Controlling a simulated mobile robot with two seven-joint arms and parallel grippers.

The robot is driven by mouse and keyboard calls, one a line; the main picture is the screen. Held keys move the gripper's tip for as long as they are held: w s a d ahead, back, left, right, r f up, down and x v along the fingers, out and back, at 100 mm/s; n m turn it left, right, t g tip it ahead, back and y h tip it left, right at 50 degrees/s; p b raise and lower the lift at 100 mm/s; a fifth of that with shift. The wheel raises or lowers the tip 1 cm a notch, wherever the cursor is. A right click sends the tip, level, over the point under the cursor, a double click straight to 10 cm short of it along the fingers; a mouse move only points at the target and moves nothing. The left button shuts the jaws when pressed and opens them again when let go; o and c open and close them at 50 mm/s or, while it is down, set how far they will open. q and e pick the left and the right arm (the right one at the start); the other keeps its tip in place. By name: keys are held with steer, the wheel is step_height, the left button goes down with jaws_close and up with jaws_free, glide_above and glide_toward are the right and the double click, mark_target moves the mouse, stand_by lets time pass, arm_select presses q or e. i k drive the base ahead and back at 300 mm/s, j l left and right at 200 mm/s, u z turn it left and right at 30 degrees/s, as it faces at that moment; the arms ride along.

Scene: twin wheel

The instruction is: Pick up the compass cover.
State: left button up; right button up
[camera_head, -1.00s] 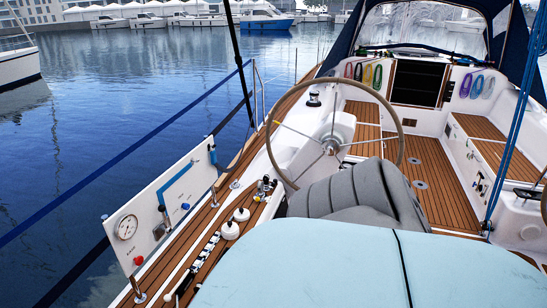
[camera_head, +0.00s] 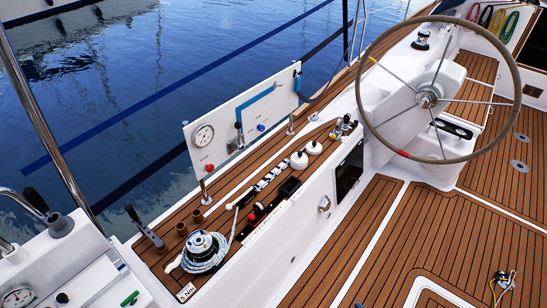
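I cannot pick out a compass cover for certain. Two small white round domed pieces, a nearer one (camera_head: 299,161) and a farther one (camera_head: 314,147), sit side by side on the side deck, left of the steering wheel (camera_head: 427,99). I cannot tell whether either is the compass cover. Neither of my grippers shows in the head view.
A white panel (camera_head: 222,108) with a gauge stands along the deck's outer edge, with water beyond. A winch (camera_head: 204,250) wound with rope and a black-handled lever (camera_head: 145,230) stand nearer. The teak cockpit floor (camera_head: 440,235) is mostly clear; small coloured wires (camera_head: 504,285) lie at lower right.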

mark_target(299, 160)
steer(key=z, duration=0.3)
steer(key=u, duration=3.05)
steer(key=k+l, duration=0.2)
steer(key=l, duration=0.25)
steer(key=k+l, duration=0.15)
steer(key=l, duration=0.35)
steer(key=k+l, duration=0.2)
steer(key=l, duration=0.25)
steer(key=k+l, duration=0.2)
steer(key=l, duration=0.25)
steer(key=k+l, duration=0.15)
steer(key=l, duration=0.35)
steer(key=k+l, duration=0.2)
steer(key=l, duration=0.25)
steer(key=k+l, duration=0.2)
steer(key=l, duration=0.25)
steer(key=k+l, duration=0.15)
steer(key=l, duration=0.35)
steer(key=u, duration=0.05)
